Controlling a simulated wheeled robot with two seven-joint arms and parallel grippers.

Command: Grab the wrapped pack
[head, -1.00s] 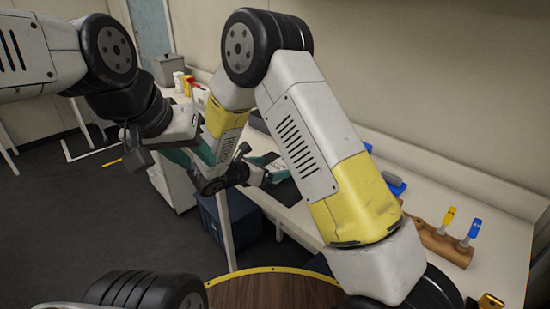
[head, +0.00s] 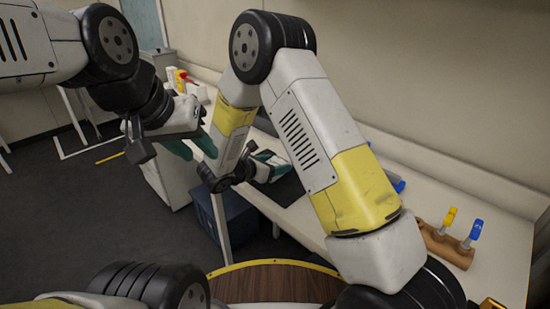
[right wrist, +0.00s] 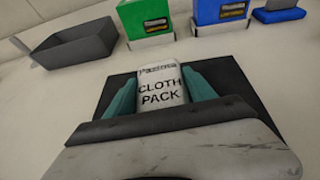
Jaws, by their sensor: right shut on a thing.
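The wrapped pack (right wrist: 161,86) is white with the words "CLOTH PACK" in black. In the right wrist view it stands between the two teal fingers of my right gripper (right wrist: 161,92), which is shut on it. It is over a dark mat (right wrist: 222,72). In the head view my right gripper (head: 270,166) is low over the dark mat on the bench, and I cannot make out the pack there. My left gripper (head: 194,146) is at the left in the head view, with its teal fingers apart and nothing seen between them.
A grey bin (right wrist: 72,47), a green box (right wrist: 146,18) and a blue box (right wrist: 220,10) stand behind the mat. A wooden rack (head: 444,243) with yellow and blue handles is on the bench at right. A round wooden table (head: 275,283) is in front.

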